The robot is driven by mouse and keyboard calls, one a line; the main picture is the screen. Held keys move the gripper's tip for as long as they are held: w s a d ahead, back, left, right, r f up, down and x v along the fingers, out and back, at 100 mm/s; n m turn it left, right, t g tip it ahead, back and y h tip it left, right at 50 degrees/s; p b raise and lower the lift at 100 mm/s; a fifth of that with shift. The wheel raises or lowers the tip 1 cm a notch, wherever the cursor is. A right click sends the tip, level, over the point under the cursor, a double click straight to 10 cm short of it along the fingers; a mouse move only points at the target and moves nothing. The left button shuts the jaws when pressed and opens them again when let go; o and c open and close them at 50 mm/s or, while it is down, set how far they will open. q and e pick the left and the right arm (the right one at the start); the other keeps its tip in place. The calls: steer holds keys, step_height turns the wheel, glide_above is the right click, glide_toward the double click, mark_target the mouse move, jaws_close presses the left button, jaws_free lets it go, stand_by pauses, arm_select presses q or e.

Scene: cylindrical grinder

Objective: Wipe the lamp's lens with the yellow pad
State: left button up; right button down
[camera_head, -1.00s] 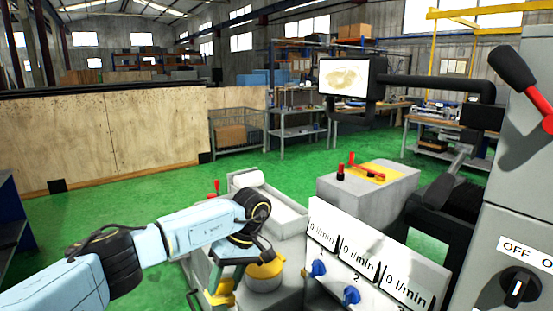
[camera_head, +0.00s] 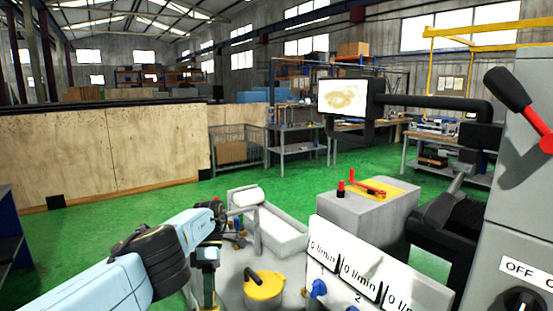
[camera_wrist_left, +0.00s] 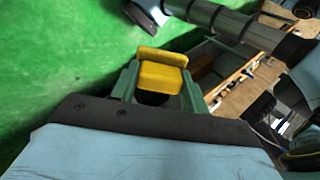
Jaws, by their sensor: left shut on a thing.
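My left gripper (camera_wrist_left: 160,88) is shut on the yellow pad (camera_wrist_left: 162,74), which sticks out past the green fingers in the left wrist view. In the head view the left gripper (camera_head: 206,282) points down at the lower left of the machine, and the pad there is hard to make out. A dark round head with a pale face (camera_wrist_left: 146,14), possibly the lamp, shows at the top of the wrist view, apart from the pad. A thick grey tube (camera_wrist_left: 225,22) runs beside it. The lens cannot be made out clearly. My right gripper is not in view.
A yellow round cap with a black handle (camera_head: 264,287) sits on the machine, right of the left gripper. A panel with flow gauges (camera_head: 362,268) and blue knobs stands further right. A grey box with red handles (camera_head: 365,215) lies behind. Green floor (camera_head: 110,228) is free at left.

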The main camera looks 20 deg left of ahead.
arm_select(q)
steer(key=shift+r+n, duration=0.15)
steer(key=shift+n, duration=0.25)
steer(key=shift+h, duration=0.3)
steer(key=shift+n, duration=0.5)
steer(key=shift+w+d+n+t+h, duration=0.1)
steer(key=shift+w+n+t+h, duration=0.1)
steer(key=shift+n+t+h, duration=0.25)
steer(key=shift+d, duration=0.1)
